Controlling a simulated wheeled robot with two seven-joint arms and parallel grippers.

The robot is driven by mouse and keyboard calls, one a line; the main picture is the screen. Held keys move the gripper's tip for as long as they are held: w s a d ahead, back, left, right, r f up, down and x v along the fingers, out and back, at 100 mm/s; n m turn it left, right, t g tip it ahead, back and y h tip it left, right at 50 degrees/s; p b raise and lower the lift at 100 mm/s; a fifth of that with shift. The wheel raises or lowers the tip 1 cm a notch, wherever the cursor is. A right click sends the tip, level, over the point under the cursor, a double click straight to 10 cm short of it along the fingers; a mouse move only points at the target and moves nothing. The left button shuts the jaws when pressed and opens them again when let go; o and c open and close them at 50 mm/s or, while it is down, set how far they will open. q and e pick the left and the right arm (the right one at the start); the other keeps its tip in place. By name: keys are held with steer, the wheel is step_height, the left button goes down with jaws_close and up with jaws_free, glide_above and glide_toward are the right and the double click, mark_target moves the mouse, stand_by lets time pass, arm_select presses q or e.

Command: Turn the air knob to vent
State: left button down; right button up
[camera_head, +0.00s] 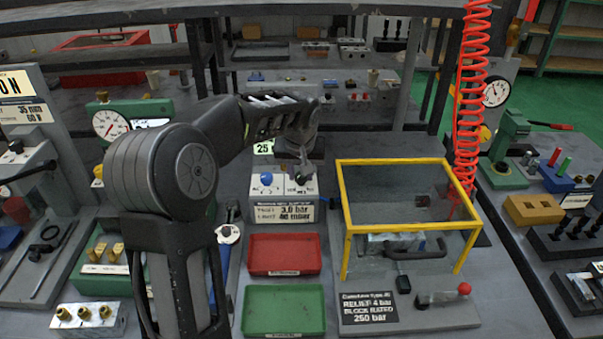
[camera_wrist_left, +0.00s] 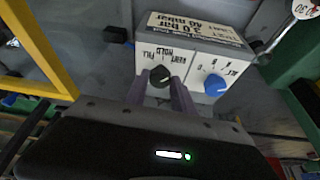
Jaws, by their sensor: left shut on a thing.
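The white valve block (camera_head: 283,211) stands at the middle of the bench, with a printed plate reading 3.0 bar and 40 mbar on its front. Its black air knob (camera_wrist_left: 160,77) has labels reading vent, hold and fill beside it in the left wrist view. My left gripper (camera_wrist_left: 160,90) reaches down from above with a finger on each side of this knob and is shut on it. Which label the knob points at is too small to tell. A blue knob (camera_wrist_left: 215,86) sits beside it on the same block, also visible in the head view (camera_head: 266,179). My right gripper is not in view.
A yellow-framed clear guard (camera_head: 395,163) stands just right of the block. A red tray (camera_head: 285,254) and a green tray (camera_head: 284,309) lie in front. A red coiled hose (camera_head: 470,90) hangs at the right. A shelf rack stands behind.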

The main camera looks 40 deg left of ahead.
arm_select(q)
steer(key=shift+m, duration=0.3)
steer(key=c, duration=1.1)
jaws_free()
steer(key=shift+o, duration=0.2)
steer(key=v, duration=0.8)
steer(key=shift+s+a+f, duration=0.1)
steer(key=shift+a+f, duration=0.05)
